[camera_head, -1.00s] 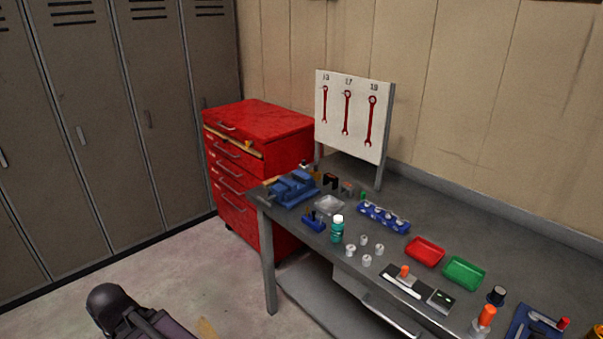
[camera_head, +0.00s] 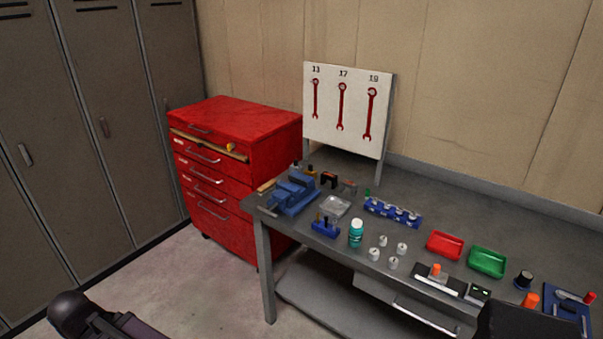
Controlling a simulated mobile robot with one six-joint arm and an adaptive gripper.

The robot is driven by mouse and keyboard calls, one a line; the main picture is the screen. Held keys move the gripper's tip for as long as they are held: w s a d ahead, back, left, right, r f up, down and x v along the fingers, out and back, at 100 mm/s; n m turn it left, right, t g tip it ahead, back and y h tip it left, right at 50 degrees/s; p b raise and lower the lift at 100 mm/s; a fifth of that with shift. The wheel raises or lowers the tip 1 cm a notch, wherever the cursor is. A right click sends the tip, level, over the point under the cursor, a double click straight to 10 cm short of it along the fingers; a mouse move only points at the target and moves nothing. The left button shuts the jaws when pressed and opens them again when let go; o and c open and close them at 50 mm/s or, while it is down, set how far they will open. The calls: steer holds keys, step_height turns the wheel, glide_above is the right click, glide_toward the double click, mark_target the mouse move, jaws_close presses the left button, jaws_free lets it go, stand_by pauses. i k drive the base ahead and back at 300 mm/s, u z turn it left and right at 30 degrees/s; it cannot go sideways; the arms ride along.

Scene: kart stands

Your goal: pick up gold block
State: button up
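A small golden-yellow piece (camera_head: 230,147) shows in the partly open upper drawer (camera_head: 208,144) of the red tool cabinet, at the drawer's right end. It may be the gold block; it is too small to make out its full shape, and the drawer front hides its lower part. No other clear gold block shows. Dark parts of my own body show at the bottom left, well apart from the cabinet. A dark shape cuts in at the bottom right. I cannot make out my gripper's fingers in this view.
The red cabinet (camera_head: 245,120) stands left of a grey workbench (camera_head: 450,210). On the bench are a blue vise (camera_head: 294,194), a teal bottle (camera_head: 356,234), a red tray (camera_head: 445,245) and a green tray (camera_head: 487,262). Lockers line the left; open floor lies before the cabinet.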

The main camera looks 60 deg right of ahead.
mark_target(314, 175)
steer(key=z, duration=0.4)
steer(key=i, duration=0.7)
steer(key=z, duration=0.95)
steer(key=i, duration=0.65)
steer(key=z, duration=0.35)
